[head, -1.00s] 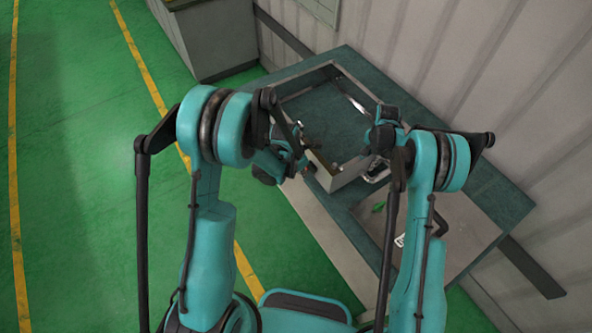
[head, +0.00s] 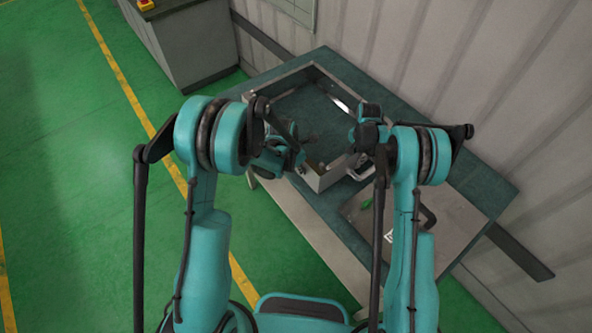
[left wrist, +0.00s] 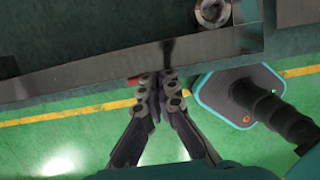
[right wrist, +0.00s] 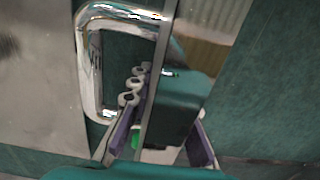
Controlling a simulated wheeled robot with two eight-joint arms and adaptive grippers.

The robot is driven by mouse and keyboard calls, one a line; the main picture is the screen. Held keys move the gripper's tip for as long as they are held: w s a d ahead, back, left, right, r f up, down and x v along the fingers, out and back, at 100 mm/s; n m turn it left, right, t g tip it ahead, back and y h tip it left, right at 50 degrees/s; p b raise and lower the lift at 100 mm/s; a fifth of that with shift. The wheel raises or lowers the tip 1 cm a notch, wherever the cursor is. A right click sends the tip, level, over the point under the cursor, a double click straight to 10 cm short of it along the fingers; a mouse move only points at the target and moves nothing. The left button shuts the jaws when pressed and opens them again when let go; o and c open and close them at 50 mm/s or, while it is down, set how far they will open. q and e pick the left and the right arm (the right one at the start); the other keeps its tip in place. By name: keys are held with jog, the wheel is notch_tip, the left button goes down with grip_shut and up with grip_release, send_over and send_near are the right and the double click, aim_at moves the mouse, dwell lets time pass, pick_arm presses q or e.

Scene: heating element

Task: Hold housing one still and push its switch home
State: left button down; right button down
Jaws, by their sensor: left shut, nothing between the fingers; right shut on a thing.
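Housing one (head: 312,183) is an open rectangular metal frame on the table, with a chrome handle (right wrist: 88,70) on its right side. My left gripper (head: 299,168) is at its front left wall. In the left wrist view its fingers (left wrist: 157,78) are together and empty, tips against or very near the wall (left wrist: 80,78). A small red part (left wrist: 134,81), apparently the switch, shows just left of the tips, partly hidden. My right gripper (right wrist: 160,105) is shut on the housing's wall (right wrist: 156,85), beside the handle.
A wall stands behind the table. A grey cabinet (head: 190,50) stands at upper left. The green floor at left is open.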

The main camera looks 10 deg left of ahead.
pick_arm(q)
jog(key=shift+w+d, duration=0.2)
jog(key=shift+d, duration=0.05)
pick_arm(e)
jog(key=shift+s+a, duration=0.2)
jog(key=shift+a, duration=0.15)
pick_arm(q)
jog(key=shift+s+a, duration=0.1)
jog(key=shift+s, duration=0.05)
pick_arm(e)
jog(key=shift+d, duration=0.1)
pick_arm(q)
jog(key=s+a+r, duration=0.4)
jog(key=r, duration=0.5)
jog(key=shift+s+a+r, duration=0.35)
jog(key=shift+a, duration=0.05)
pick_arm(e)
jog(key=shift+w, duration=0.1)
jog(key=shift+d, duration=0.1)
jog(key=c, duration=1.3)
grip_release()
